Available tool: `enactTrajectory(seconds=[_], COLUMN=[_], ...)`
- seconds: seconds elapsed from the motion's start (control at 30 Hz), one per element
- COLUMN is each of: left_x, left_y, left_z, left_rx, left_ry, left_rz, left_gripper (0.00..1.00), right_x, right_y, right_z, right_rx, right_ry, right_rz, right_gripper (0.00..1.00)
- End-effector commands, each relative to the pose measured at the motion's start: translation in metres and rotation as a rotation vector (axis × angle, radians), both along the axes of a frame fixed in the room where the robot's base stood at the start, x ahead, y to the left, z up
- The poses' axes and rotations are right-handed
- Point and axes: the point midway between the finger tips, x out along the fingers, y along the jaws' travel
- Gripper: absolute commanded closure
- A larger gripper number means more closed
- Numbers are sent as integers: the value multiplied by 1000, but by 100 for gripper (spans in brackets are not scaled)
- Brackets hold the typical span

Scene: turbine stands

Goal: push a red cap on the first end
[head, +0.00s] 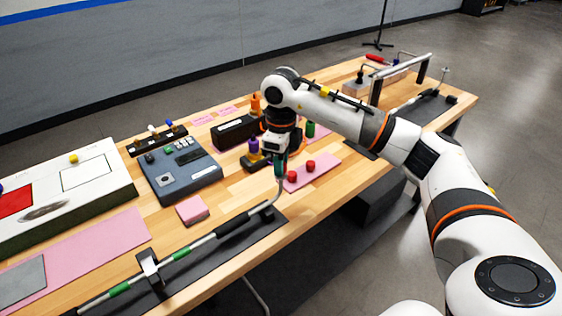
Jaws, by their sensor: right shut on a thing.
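A long grey tube (205,243) with green bands and dark sleeves lies along a dark mat at the table's front edge. Its right end bends upward to my right gripper (280,172). The right gripper points down and is shut at this upturned end; the exact contact is small and partly hidden. Two red caps, one nearer (292,176) and one farther (310,165), stand on a pink pad (322,173) just right of the gripper. My left gripper is not in view.
A black bracket (148,267) holds the tube at left. A blue-grey device (180,170), a pink block (192,210) and a black box (235,131) stand behind the tube. Purple and orange-topped items crowd behind the gripper. A metal frame (402,75) stands at the far right.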

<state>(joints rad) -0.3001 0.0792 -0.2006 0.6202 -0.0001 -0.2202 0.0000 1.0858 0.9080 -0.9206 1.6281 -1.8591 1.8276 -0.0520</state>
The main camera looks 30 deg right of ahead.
Motion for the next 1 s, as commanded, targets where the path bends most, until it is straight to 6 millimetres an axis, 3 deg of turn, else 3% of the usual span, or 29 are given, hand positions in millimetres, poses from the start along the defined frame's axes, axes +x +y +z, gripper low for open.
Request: enactTrajectory(seconds=[0.1, 0.4, 0.43, 0.57, 0.77, 0.8, 1.0], left_x=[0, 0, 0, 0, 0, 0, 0], left_y=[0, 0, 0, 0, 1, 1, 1], left_z=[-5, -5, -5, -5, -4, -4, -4], left_rx=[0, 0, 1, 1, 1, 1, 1], left_ry=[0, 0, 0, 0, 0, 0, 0], left_rz=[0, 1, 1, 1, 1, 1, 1], left_gripper=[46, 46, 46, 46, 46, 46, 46], right_x=[-2, -3, -3, -2, -2, -2, -1], right_y=[1, 2, 2, 2, 1, 1, 1], right_z=[-11, -12, -12, -11, -9, -8, -7], right_rx=[-1, 0, 0, 0, 0, -1, 0], right_ry=[12, 18, 18, 15, 10, 9, 7], right_rz=[3, 5, 5, 4, 3, 2, 2], right_gripper=[100, 100, 72, 51, 51, 45, 44])
